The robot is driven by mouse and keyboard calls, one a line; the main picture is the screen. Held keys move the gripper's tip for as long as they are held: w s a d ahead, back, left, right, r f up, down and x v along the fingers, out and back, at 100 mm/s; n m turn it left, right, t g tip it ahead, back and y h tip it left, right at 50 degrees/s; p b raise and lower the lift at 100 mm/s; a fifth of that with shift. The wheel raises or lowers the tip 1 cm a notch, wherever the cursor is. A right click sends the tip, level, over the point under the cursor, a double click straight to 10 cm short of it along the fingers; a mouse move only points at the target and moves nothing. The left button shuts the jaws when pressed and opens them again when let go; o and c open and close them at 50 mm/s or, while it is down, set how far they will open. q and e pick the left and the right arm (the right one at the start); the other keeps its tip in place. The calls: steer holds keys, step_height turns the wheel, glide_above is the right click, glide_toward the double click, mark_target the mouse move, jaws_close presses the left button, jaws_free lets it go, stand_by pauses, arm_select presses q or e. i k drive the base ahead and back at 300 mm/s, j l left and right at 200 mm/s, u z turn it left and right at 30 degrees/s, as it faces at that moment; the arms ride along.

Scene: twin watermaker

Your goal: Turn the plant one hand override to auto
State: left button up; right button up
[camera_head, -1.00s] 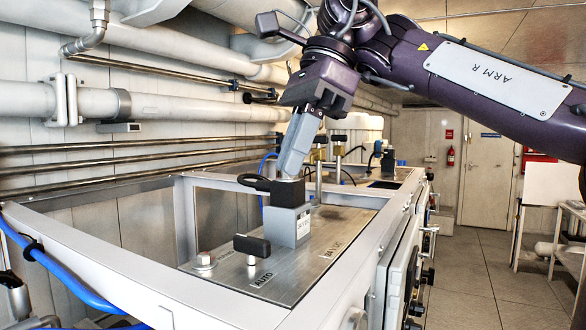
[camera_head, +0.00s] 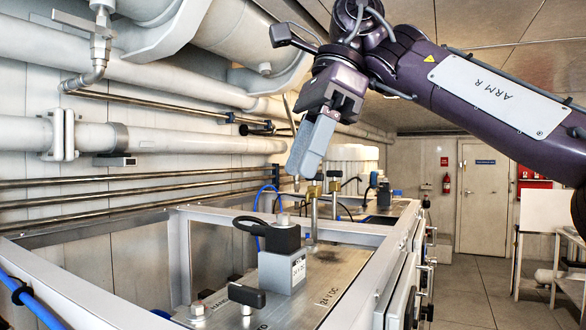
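A small override with a black bar handle (camera_head: 247,295) on a short metal stem stands on the grey metal panel (camera_head: 345,262), low in the view. The bar lies roughly left to right. A partly cut-off label, apparently AUTO, is in front of it, and a partly hidden label, apparently HAND, is to its left. Behind it stands a grey box (camera_head: 283,272) with a black cabled top. My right gripper (camera_head: 300,170) hangs above and behind the box, fingers downward, apart from box and handle. Its fingers overlap, so their opening is unclear. My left gripper is out of view.
A light frame rail (camera_head: 355,290) borders the panel. Upright brass-topped fittings (camera_head: 314,200) stand behind the box. A bolt-like fitting (camera_head: 198,310) is left of the handle. Pipes (camera_head: 190,137) run along the left wall. Open floor lies right.

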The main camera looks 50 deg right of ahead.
mark_target(249, 298)
steer(key=k+l, duration=0.2)
steer(key=k, duration=0.3)
steer(key=k+l, duration=0.2)
steer(key=k, duration=0.25)
